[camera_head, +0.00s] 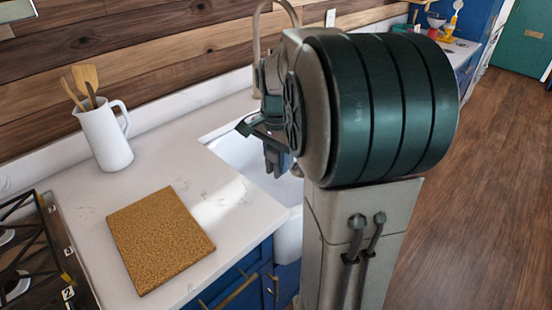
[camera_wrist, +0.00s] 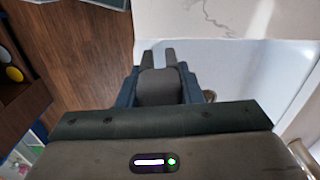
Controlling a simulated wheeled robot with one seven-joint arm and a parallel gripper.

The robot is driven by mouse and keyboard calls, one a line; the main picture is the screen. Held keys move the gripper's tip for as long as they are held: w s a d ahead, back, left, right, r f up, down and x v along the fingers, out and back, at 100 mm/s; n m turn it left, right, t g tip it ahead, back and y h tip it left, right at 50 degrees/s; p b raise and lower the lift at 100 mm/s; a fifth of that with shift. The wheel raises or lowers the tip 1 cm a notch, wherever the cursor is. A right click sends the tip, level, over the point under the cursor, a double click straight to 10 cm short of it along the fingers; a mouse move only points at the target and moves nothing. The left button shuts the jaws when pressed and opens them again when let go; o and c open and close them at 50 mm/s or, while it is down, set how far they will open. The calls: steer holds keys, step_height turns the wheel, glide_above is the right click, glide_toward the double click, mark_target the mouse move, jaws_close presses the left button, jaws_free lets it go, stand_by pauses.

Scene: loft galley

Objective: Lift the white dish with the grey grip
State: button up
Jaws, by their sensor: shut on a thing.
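My gripper (camera_head: 277,162) points down over the white sink (camera_head: 240,157) in the head view, partly hidden behind my own arm. In the wrist view my gripper (camera_wrist: 159,55) has its two dark fingers a little apart, with a rounded grey piece (camera_wrist: 160,87) between their bases. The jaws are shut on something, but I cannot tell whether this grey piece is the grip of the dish. I cannot make out the white dish in either view. The sink's white inside (camera_wrist: 240,75) lies to the right of the fingers in the wrist view.
A brown cork-like board (camera_head: 160,240) lies on the pale countertop (camera_head: 70,225). A white jug (camera_head: 106,140) with wooden utensils stands at the back left, and a stove (camera_head: 35,260) is at the left edge. A curved tap (camera_head: 257,30) rises behind the sink. Wooden floor lies open at right.

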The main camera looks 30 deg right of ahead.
steer(key=shift+r+p, duration=2.4)
steer(key=shift+r, duration=0.65)
steer(key=shift+f, duration=0.1)
